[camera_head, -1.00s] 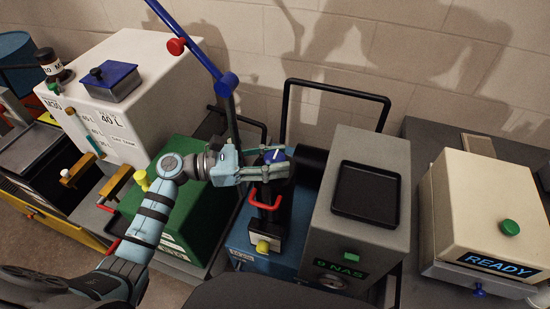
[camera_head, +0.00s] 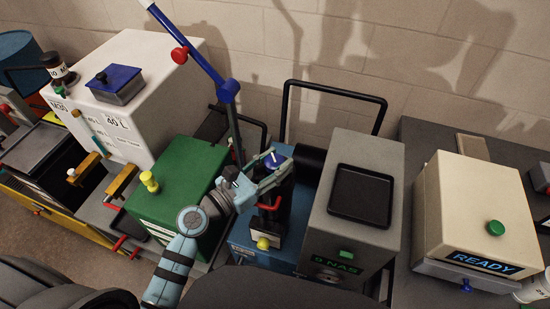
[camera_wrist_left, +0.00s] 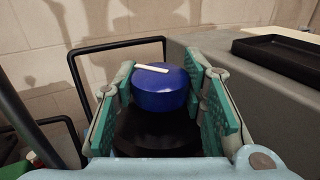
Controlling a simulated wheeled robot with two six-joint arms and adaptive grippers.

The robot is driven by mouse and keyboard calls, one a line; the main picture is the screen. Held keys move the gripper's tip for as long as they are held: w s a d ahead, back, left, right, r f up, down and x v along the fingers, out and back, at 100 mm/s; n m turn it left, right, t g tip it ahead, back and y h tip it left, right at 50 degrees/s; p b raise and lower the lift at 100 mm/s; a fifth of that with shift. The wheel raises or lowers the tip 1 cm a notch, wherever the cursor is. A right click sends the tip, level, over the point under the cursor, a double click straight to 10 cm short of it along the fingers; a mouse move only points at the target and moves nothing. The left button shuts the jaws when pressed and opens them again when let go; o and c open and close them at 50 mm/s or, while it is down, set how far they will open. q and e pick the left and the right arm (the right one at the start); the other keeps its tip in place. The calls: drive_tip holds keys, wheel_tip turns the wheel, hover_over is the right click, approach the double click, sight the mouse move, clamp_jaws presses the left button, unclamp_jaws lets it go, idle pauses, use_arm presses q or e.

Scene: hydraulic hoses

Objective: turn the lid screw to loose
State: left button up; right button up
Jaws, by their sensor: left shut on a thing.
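The lid screw is a round blue cap (camera_head: 274,158) with a white bar on top. It sits on a black cylindrical neck (camera_wrist_left: 150,132) on the blue unit (camera_head: 242,235) in the middle. My left gripper (camera_head: 271,166) reaches it from the lower left and is shut on it. In the left wrist view the cap (camera_wrist_left: 160,92) lies between the two green finger pads, and the white bar points roughly sideways. The lower side of the cap is partly hidden by the fingers in the head view. My right gripper is not in view.
A grey box with a black tray (camera_head: 361,195) stands close on the right. A green box (camera_head: 180,185) stands on the left beside my arm. A black bar frame (camera_head: 335,88) rises behind the blue unit. A red handle (camera_head: 268,203) and yellow knob (camera_head: 263,243) are below the cap.

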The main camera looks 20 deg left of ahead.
use_arm(q)
drive_tip(key=shift+n+t+y, duration=0.6)
drive_tip(key=shift+n+y, duration=0.2)
drive_tip(key=shift+y, duration=0.6)
drive_tip(key=o, duration=1.2)
drive_tip(key=v, duration=1.2)
drive_tip(key=shift+f, duration=0.15)
